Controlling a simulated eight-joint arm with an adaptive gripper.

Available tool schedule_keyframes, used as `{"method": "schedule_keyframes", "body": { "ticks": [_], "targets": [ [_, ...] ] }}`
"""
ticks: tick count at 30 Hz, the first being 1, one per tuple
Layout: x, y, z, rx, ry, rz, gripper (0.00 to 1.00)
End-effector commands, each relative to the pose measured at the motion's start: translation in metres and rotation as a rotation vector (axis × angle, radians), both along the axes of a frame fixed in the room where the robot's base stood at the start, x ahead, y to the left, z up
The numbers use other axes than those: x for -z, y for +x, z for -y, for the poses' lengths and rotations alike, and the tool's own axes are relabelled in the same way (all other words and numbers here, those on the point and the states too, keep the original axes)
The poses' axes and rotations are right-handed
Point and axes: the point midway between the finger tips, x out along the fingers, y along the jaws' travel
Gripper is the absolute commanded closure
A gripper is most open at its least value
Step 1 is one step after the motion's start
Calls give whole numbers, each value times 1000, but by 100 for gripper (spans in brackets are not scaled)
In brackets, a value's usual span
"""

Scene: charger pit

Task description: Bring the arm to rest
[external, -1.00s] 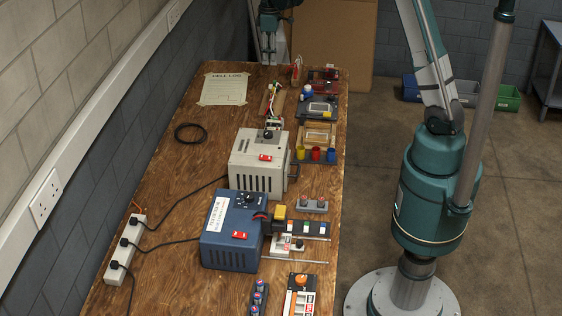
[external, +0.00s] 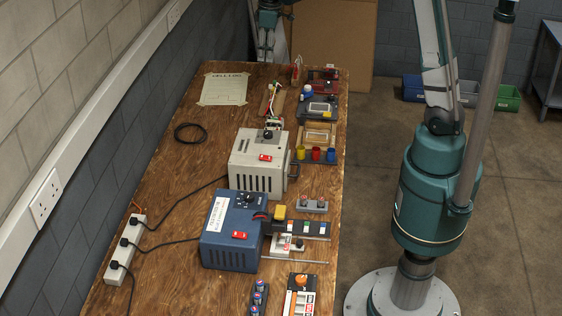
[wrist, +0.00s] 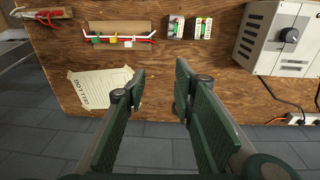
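My gripper (wrist: 154,88) is open and empty in the wrist view, its two dark green fingers spread well apart. Nothing is between the fingertips. The fingers show in front of the wooden bench top (wrist: 157,68) and a dark blue-grey block surface. In the external view my arm rises from its round base at the right and leaves the picture at the top. A teal and grey part shows at the top edge, beyond the bench's far end; I cannot tell whether it is my gripper.
A paper log sheet (external: 224,89) lies on the bench (external: 175,165). A grey box (external: 258,152), a blue box (external: 232,240) and several small fixtures fill its middle and right side. A power strip (external: 125,248) with cables lies at the left. Floor around my base is open.

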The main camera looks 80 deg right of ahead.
Motion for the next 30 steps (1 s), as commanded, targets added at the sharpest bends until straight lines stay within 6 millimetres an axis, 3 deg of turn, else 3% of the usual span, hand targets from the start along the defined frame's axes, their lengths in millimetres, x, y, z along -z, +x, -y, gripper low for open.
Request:
{"method": "schedule_keyframes", "body": {
  "ticks": [15, 30],
  "targets": [
    [-56, -25, -109, -4, -36, 102, 73],
    [-89, -67, -204, -7, -49, 209, 73]
  ]
}}
